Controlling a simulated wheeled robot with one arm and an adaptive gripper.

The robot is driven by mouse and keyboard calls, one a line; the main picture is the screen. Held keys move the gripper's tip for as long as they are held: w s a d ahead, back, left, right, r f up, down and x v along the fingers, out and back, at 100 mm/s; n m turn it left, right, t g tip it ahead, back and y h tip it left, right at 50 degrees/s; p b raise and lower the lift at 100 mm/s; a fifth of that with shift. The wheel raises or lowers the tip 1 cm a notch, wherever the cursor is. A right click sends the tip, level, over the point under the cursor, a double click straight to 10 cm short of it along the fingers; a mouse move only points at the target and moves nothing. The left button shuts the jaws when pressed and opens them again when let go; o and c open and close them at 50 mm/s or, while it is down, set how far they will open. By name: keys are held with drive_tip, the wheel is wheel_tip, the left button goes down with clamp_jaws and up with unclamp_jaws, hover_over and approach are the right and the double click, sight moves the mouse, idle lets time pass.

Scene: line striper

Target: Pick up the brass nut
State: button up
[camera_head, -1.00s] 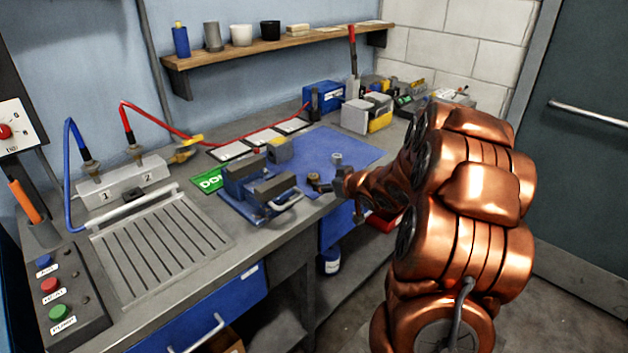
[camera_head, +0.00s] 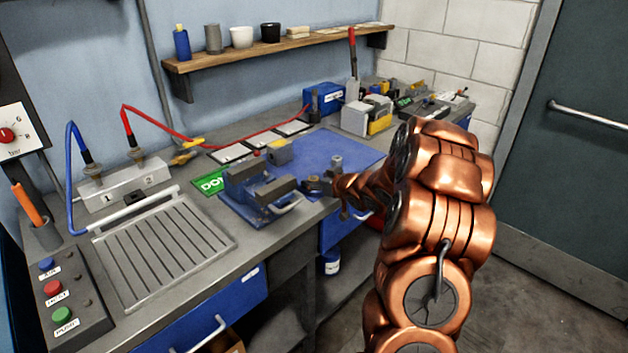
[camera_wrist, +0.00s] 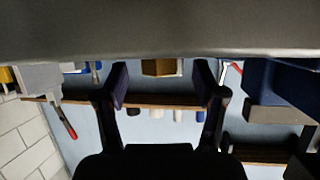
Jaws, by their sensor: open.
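The brass nut (camera_wrist: 161,67) shows in the wrist view as a small brown-gold block with flat sides, centred between and beyond my two fingertips. My gripper (camera_wrist: 162,86) is open, with one finger on each side of the picture's middle and nothing clamped between them. Whether the fingers flank the nut or stop short of it, I cannot tell. In the head view my gripper (camera_head: 319,187) is low at the bench's front edge, just right of the blue vise (camera_head: 262,192). The nut is not clearly visible there, around the dark gripper tip.
The vise also shows close at the right of the wrist view (camera_wrist: 280,92). A grey cylindrical piece (camera_head: 336,162) stands on the blue mat (camera_head: 345,146) behind my gripper. A grey block (camera_head: 279,152) sits behind the vise. A wall shelf (camera_head: 250,51) hangs above.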

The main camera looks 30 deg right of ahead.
drive_tip(key=shift+w+f, duration=0.3)
drive_tip(key=shift+w, duration=0.25)
drive_tip(key=c, duration=1.3)
